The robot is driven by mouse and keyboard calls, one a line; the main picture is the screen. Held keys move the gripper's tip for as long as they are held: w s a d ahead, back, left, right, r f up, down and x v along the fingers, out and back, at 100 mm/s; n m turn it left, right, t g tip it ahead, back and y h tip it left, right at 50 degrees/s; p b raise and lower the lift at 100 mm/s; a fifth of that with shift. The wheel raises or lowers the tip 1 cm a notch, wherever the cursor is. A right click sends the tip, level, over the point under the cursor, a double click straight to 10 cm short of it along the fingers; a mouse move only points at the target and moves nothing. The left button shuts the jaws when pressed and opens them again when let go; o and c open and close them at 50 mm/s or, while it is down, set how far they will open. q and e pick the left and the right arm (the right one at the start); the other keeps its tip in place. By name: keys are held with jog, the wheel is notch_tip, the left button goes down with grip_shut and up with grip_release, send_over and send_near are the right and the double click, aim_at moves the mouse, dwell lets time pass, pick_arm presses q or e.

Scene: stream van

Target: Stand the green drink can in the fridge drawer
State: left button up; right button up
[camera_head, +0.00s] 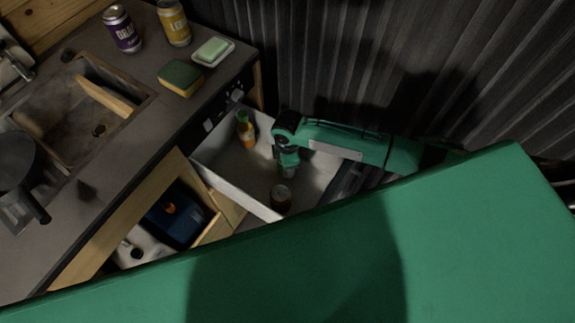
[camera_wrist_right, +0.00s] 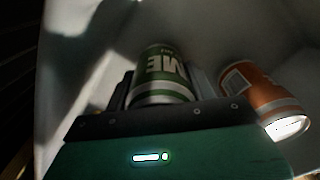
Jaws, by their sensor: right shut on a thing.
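The green drink can (camera_wrist_right: 163,78) shows in the right wrist view with pale lettering, between the fingers of my right gripper. My right gripper (camera_head: 289,170) is shut on it and points down inside the white-walled fridge drawer (camera_head: 232,184) in the head view. In the head view the gripper hides most or all of the green can. Whether the can touches the drawer floor cannot be told. My left gripper is in neither view.
An orange bottle (camera_head: 246,132) stands at the drawer's far left. The counter holds a purple can (camera_head: 122,30), a yellow can (camera_head: 174,24) and a sponge (camera_head: 181,78).

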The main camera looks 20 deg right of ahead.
jog(key=shift+f, duration=0.15)
jog(key=o, duration=1.2)
notch_tip(320, 180, up, 12)
jog(key=shift+f, duration=0.25)
jog(key=shift+r, duration=0.35)
